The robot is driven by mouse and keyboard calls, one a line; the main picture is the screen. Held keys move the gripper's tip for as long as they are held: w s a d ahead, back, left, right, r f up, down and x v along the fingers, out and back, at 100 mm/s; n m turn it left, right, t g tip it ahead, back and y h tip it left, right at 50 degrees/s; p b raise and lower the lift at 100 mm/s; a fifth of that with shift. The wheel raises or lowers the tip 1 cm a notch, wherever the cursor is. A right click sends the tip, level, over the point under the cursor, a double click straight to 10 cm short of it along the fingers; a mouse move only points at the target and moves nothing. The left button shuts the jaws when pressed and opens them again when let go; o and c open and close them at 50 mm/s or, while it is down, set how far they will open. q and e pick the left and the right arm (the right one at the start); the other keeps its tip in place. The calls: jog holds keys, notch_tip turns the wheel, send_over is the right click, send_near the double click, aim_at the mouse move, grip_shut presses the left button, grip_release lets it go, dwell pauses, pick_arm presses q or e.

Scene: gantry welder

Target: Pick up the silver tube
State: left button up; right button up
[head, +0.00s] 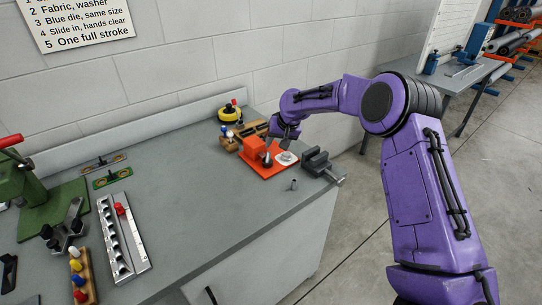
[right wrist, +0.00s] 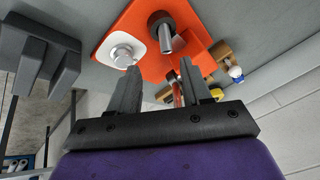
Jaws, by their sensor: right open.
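A small silver tube (head: 293,184) stands upright on the grey bench, in front of the orange plate (head: 274,170). Another silver cylinder with a dark collar (right wrist: 166,40) shows on the orange plate in the right wrist view; I cannot tell whether it is a tube. My right gripper (head: 285,134) is above the back of the orange plate, behind the standing tube and apart from it. In the right wrist view its two fingers (right wrist: 158,80) are spread with nothing held between them. My left gripper is not in view.
A white pad with a silver knob (head: 286,157) lies on the orange plate. A dark vise (head: 318,162) is at the bench's right edge. Wooden holders (head: 228,141) and a yellow round item (head: 231,115) stand behind. The bench's middle (head: 205,190) is clear.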

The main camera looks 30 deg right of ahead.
aim_at(269, 153)
jog(key=f, duration=0.1)
jog(key=w+a+f+p, duration=0.1)
jog(key=f, duration=0.1)
jog(key=w+f, duration=0.1)
jog(key=f, duration=0.1)
jog(key=shift+w+a+p, duration=0.25)
jog(key=shift+a+p, duration=0.1)
jog(key=shift+d+f, duration=0.25)
jog(key=shift+f, duration=0.05)
jog(key=shift+a+r, duration=0.1)
grip_shut()
